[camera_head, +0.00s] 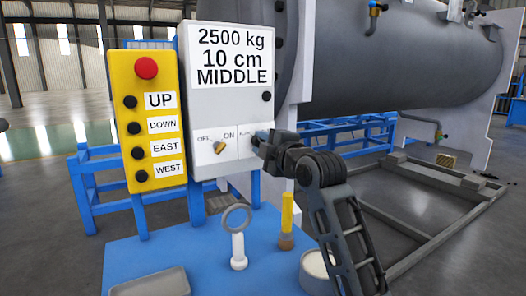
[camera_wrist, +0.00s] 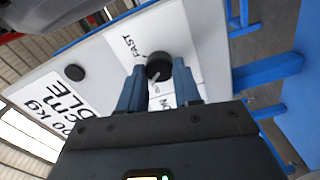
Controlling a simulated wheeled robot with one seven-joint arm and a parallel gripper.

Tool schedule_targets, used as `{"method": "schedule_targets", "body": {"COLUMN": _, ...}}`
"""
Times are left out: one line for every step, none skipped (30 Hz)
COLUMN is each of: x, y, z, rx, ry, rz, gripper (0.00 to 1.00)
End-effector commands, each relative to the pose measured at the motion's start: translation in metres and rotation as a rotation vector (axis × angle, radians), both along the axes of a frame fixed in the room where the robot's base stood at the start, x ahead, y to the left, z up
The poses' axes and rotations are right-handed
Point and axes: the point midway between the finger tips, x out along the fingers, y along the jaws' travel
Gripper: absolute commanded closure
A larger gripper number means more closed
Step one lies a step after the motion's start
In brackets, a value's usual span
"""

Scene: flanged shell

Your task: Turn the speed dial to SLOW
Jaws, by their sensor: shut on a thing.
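The speed dial (camera_wrist: 158,66) is a round black knob on the white control panel, seen in the wrist view with a pale mark on it. The word FAST (camera_wrist: 132,48) is printed beside it; I cannot read a SLOW label. My gripper (camera_wrist: 160,72) is shut on the dial, with one blue-grey finger on each side of it. In the head view my gripper (camera_head: 262,139) reaches the lower right of the panel (camera_head: 226,105) and hides the dial. Which way the dial points is not clear.
The yellow button box (camera_head: 150,115) with a red button stands further left. A blue table (camera_head: 205,258) below bears a ring-topped white piece (camera_head: 237,245), a yellow-handled tool (camera_head: 287,215) and a grey tray (camera_head: 150,285).

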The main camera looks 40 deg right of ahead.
Motion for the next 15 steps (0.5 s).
{"method": "schedule_targets", "body": {"x": 0.0002, "y": 0.0005, "z": -0.0031, "rx": -0.03, "ry": 0.009, "rz": 0.001, "gripper": 0.98}}
{"method": "schedule_targets", "body": {"x": 0.0003, "y": 0.0006, "z": -0.003, "rx": -0.047, "ry": 0.015, "rz": 0.001, "gripper": 0.98}}
{"method": "schedule_targets", "body": {"x": 0.0003, "y": 0.0007, "z": -0.003, "rx": -0.07, "ry": 0.022, "rz": 0.001, "gripper": 0.98}}
{"method": "schedule_targets", "body": {"x": 0.0002, "y": 0.0006, "z": -0.0029, "rx": -0.084, "ry": 0.025, "rz": 0.001, "gripper": 0.98}}
{"method": "schedule_targets", "body": {"x": 0.0002, "y": 0.0006, "z": -0.0028, "rx": -0.1, "ry": 0.03, "rz": 0.001, "gripper": 0.98}}
{"method": "schedule_targets", "body": {"x": 0.0001, "y": 0.0004, "z": -0.0027, "rx": -0.117, "ry": 0.035, "rz": 0.001, "gripper": 0.98}}
{"method": "schedule_targets", "body": {"x": 0.0001, "y": 0.0003, "z": -0.0026, "rx": -0.129, "ry": 0.038, "rz": 0.0, "gripper": 0.98}}
{"method": "schedule_targets", "body": {"x": 0.0001, "y": 0.0003, "z": -0.0024, "rx": -0.14, "ry": 0.041, "rz": 0.0, "gripper": 0.98}}
{"method": "schedule_targets", "body": {"x": 0.0001, "y": 0.0004, "z": -0.0023, "rx": -0.153, "ry": 0.045, "rz": 0.001, "gripper": 0.98}}
{"method": "schedule_targets", "body": {"x": 0.0001, "y": 0.0004, "z": -0.0022, "rx": -0.162, "ry": 0.048, "rz": 0.001, "gripper": 0.98}}
{"method": "schedule_targets", "body": {"x": 0.0001, "y": 0.0004, "z": -0.0022, "rx": -0.17, "ry": 0.051, "rz": 0.001, "gripper": 0.98}}
{"method": "schedule_targets", "body": {"x": 0.0002, "y": 0.0006, "z": -0.002, "rx": -0.178, "ry": 0.053, "rz": 0.001, "gripper": 0.98}}
{"method": "schedule_targets", "body": {"x": 0.0002, "y": 0.0007, "z": -0.002, "rx": -0.183, "ry": 0.055, "rz": 0.001, "gripper": 0.98}}
{"method": "schedule_targets", "body": {"x": 0.0002, "y": 0.0008, "z": -0.002, "rx": -0.188, "ry": 0.056, "rz": 0.001, "gripper": 0.98}}
{"method": "schedule_targets", "body": {"x": 0.0003, "y": 0.0009, "z": -0.0019, "rx": -0.193, "ry": 0.058, "rz": 0.003, "gripper": 0.98}}
